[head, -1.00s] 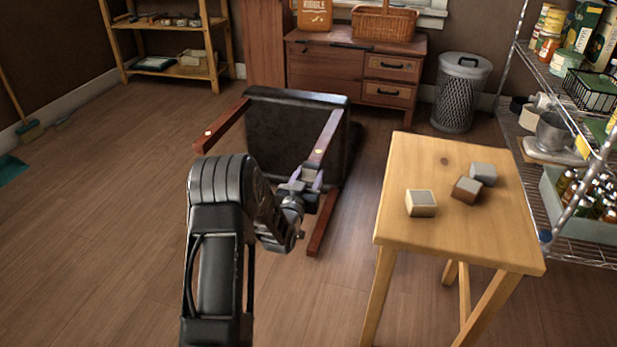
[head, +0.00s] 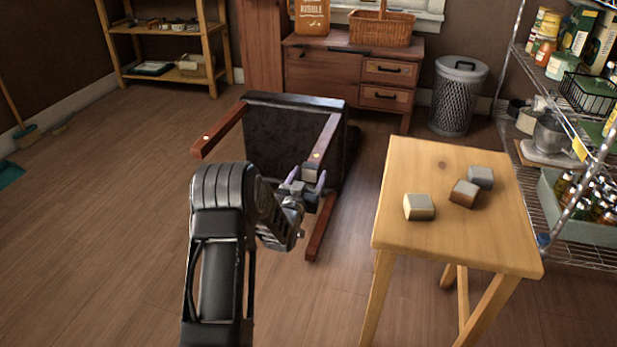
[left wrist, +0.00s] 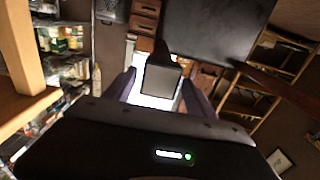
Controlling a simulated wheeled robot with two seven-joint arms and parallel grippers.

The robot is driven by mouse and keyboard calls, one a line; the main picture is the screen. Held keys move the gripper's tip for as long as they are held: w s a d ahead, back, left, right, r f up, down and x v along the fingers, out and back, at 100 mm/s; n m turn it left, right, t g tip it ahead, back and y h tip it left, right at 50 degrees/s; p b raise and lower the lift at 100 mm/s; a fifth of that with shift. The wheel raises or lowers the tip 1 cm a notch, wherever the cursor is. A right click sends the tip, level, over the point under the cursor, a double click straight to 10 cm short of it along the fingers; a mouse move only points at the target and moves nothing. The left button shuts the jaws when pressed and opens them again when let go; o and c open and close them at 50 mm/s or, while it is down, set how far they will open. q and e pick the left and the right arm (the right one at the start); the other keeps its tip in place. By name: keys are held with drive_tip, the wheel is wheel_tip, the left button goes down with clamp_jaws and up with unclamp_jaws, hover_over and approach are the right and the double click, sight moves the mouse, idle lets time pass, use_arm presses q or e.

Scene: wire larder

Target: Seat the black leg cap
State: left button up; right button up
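A dark-seated stool (head: 290,145) with reddish-brown legs lies tipped on its side on the floor. A cap with a grey end face and dark rim (left wrist: 161,82) is at the end of the stool leg pointing at my left wrist camera; it also shows small in the head view (head: 310,173). My left gripper (head: 307,184) is in front of that leg end. Its purple fingers are spread on both sides of the cap, with visible gaps in the left wrist view (left wrist: 160,92). I cannot tell whether the cap is fully on. My right gripper is not in view.
A wooden table (head: 420,175) at the right carries a cream-sided block (head: 419,207), a brown-sided block (head: 464,193) and a grey block (head: 480,177). A wire shelf (head: 570,235) stands at the far right. A mesh bin (head: 458,100) stands behind.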

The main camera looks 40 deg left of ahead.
use_arm(q)
drive_tip(key=shift+o, duration=0.5)
drive_tip(key=shift+s, duration=0.2)
drive_tip(key=p+v, duration=0.2)
drive_tip(key=v, duration=0.5)
drive_tip(key=shift+s+d+p, duration=0.15)
drive_tip(key=shift+s+p, duration=0.05)
drive_tip(key=shift+p, duration=0.2)
